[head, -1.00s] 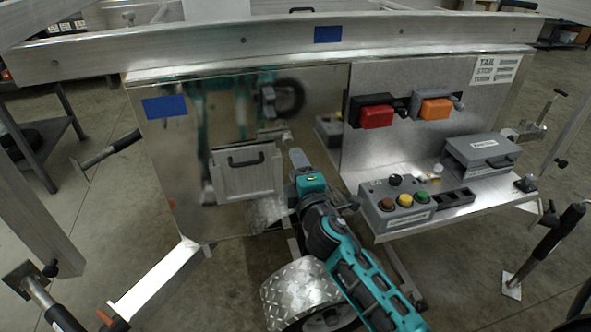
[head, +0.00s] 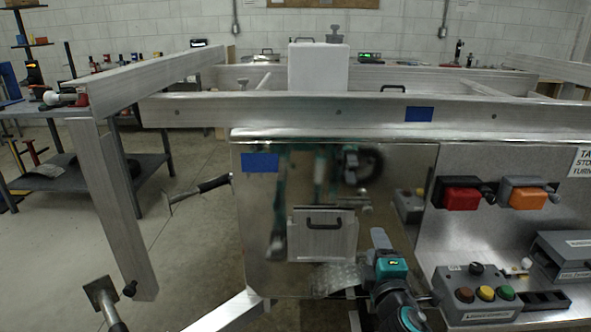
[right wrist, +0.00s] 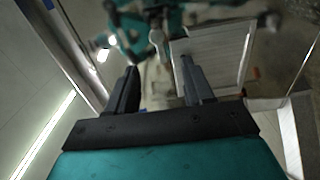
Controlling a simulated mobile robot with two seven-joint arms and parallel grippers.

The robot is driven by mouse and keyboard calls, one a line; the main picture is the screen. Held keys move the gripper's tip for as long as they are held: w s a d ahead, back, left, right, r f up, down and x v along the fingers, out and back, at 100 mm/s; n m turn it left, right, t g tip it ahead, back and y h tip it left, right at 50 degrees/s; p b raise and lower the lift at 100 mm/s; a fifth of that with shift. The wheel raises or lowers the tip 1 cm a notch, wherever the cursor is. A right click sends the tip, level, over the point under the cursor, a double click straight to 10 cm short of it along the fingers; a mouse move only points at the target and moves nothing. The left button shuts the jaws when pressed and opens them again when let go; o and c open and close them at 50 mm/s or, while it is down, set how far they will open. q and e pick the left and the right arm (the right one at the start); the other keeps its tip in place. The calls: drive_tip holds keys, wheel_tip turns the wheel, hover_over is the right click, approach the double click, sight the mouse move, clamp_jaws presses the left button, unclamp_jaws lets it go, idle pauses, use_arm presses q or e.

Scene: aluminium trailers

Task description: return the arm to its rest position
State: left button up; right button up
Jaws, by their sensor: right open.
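My right arm, teal and dark grey, comes up from the bottom edge in the head view. Its gripper (head: 380,240) stands in front of the shiny metal panel (head: 265,215), to the right of a small panel door with a dark handle (head: 323,225). In the right wrist view the two dark fingers of the right gripper (right wrist: 158,80) are apart with nothing between them. A light metal panel piece (right wrist: 225,55) shows beyond them. My left gripper is not in view.
A grey control box with coloured buttons (head: 475,295) stands just right of my right arm. Red (head: 461,198) and orange (head: 528,198) lamps are on the panel at the right. A long aluminium beam (head: 300,110) crosses above. Floor at the left (head: 190,270) is mostly clear.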

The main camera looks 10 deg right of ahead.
use_arm(q)
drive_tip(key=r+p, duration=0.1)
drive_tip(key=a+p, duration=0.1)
drive_tip(key=p, duration=0.1)
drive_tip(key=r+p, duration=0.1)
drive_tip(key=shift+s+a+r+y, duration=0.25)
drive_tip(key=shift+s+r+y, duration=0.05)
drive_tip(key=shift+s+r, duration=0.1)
use_arm(e)
drive_tip(key=s+a+f+m+g+y, duration=0.2)
drive_tip(key=s+f+m, duration=0.4)
drive_tip(key=s, duration=0.6)
drive_tip(key=s+a+f+m+g+y, duration=0.3)
drive_tip(key=s+f+m, duration=0.4)
drive_tip(key=s, duration=0.5)
drive_tip(key=a+g, duration=0.1)
drive_tip(key=a, duration=0.1)
drive_tip(key=shift+a+f+g, duration=0.2)
drive_tip(key=shift+a+g, duration=0.15)
drive_tip(key=shift+g, duration=0.05)
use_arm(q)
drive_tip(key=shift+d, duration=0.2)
